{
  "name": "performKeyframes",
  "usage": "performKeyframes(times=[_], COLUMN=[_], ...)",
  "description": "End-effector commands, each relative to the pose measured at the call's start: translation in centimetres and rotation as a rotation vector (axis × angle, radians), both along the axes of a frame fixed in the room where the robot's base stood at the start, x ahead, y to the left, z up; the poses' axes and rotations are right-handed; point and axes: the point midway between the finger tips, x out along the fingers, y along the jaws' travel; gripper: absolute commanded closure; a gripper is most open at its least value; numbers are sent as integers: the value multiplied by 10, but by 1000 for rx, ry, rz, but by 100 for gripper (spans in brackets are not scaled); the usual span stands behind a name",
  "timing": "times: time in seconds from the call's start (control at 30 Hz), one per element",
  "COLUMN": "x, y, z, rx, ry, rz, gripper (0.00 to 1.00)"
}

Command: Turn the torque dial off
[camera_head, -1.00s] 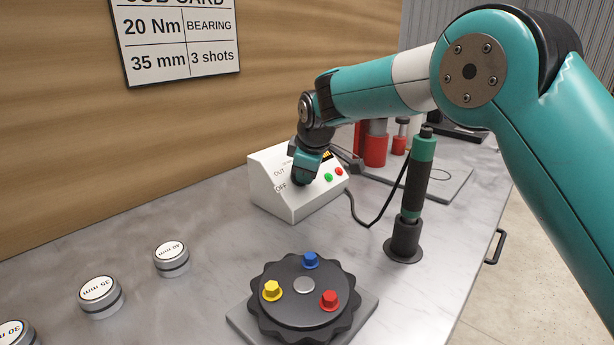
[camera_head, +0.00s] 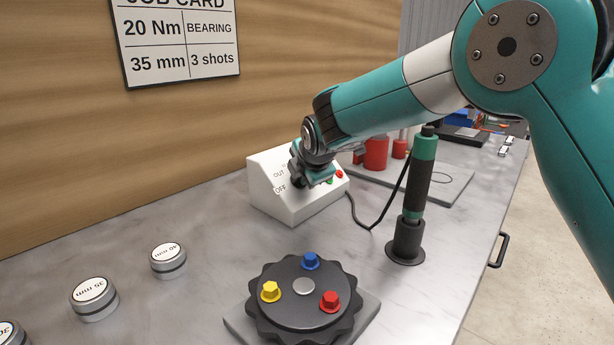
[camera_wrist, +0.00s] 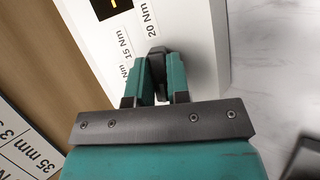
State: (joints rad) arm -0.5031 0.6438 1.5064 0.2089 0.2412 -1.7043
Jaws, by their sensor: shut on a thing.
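A white control box (camera_head: 300,208) with a sloped face stands at the back of the bench, with "OUT" and "OFF" labels at its left and green and red buttons at its right. My gripper (camera_head: 299,180) is at the front face of this box. In the wrist view, my gripper (camera_wrist: 160,75) has its teal fingers shut on the black torque dial (camera_wrist: 158,52). The labels "15 Nm" and "20 Nm" show beside the dial on the white panel (camera_wrist: 200,30). The dial is mostly hidden by my gripper in the head view, and its pointer cannot be made out.
A black turntable (camera_head: 303,298) with blue, yellow and red pegs sits in front. A teal screwdriver (camera_head: 420,175) stands in a black holder to the right, its cable running near the box. Several round weights (camera_head: 94,299) lie at left. A job card (camera_head: 180,40) hangs behind.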

Motion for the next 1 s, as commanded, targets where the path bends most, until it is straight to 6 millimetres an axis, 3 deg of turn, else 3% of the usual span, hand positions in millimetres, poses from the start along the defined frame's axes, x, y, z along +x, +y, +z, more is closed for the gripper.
performKeyframes(times=[0.4,0.87,0.9,1.0], x=[0,0,0,0], y=[1,1,1,1], z=[0,0,0,0], rx=[-64,-69,-69,-69], ry=[-64,-69,-69,-69], rz=[106,114,114,113], gripper=[100,100,74,57])
